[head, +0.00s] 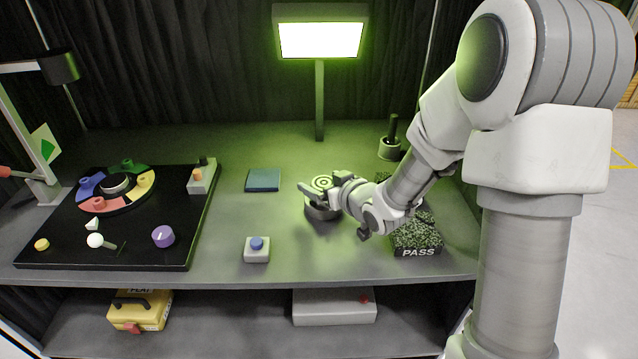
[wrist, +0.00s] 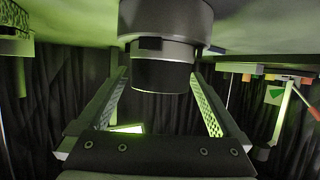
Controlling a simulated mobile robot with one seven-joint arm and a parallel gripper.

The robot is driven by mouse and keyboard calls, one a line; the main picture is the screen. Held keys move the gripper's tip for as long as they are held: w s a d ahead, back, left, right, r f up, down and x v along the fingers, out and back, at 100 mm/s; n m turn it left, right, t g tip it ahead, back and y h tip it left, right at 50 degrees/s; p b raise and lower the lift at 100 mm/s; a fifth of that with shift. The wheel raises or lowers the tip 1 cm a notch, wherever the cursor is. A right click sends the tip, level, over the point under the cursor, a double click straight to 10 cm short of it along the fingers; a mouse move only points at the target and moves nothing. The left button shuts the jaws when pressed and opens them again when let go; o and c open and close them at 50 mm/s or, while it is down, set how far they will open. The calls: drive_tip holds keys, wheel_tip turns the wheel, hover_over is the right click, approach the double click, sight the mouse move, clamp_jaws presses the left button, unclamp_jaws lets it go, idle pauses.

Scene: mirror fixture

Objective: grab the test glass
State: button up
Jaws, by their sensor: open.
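A round piece with a light concentric-ring target (head: 322,182) on top stands on the bench, with a dark cylindrical side (head: 320,212). I cannot tell surely that it is the test glass; no other clear glass shows. My gripper (head: 320,190) reaches it from the right, low over the bench, and partly hides it. In the wrist view, bench side up, a black cylinder (wrist: 160,76) with a wider grey ring (wrist: 165,20) stands between my two fingers (wrist: 158,90). The fingers are open, with visible gaps on both sides of the cylinder.
A black board (head: 130,255) with coloured parts fills the left. A speckled PASS block (head: 417,238) stands right, a handled pot (head: 390,150) behind, a lit panel (head: 320,40) at the back.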

drive_tip(key=c, duration=1.3)
clamp_jaws()
drive_tip(key=shift+r, duration=0.15)
